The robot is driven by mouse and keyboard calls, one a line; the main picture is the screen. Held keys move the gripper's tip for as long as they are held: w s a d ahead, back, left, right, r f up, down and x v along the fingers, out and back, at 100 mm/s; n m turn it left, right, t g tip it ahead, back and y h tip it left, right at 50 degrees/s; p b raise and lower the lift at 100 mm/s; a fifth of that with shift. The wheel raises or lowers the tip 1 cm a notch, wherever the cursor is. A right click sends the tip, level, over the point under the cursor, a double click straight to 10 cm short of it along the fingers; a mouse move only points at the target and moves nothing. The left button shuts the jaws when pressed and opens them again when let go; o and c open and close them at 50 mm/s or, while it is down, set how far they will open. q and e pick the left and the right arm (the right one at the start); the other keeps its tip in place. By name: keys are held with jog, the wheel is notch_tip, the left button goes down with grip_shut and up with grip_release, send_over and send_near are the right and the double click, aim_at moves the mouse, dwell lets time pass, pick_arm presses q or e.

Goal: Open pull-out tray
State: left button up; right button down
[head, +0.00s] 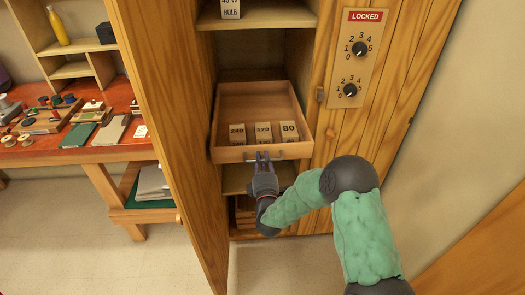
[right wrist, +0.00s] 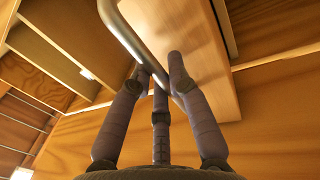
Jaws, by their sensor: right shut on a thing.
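The pull-out tray (head: 258,98) is a wooden drawer in the tall wooden cabinet. It stands out from its bay, so its inside shows. Several small labelled blocks (head: 263,133) sit inside along its front. My right gripper (head: 264,160) is at the middle of the tray's front, shut on the metal bar handle (head: 280,154). In the right wrist view the grey fingers (right wrist: 160,75) close around the handle (right wrist: 122,30), beside the tray's front panel (right wrist: 205,60). My left gripper is in neither view.
The cabinet's open door (head: 160,110) stands at the left of the tray. A panel with two dials and a LOCKED sign (head: 365,16) is at the right. A red-topped workbench (head: 75,142) with many items is at the far left. The floor (head: 90,240) in front is clear.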

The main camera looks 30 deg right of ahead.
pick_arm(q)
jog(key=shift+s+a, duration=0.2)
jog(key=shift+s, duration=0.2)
pick_arm(e)
jog(key=shift+r+v, duration=0.2)
jog(key=shift+v, duration=1.2)
jog(key=shift+r+v, duration=0.2)
jog(key=shift+v, duration=1.15)
jog(key=shift+s, duration=0.1)
jog(key=c, duration=1.2)
grip_release()
jog(key=shift+o, duration=0.2)
jog(key=v, duration=1.2)
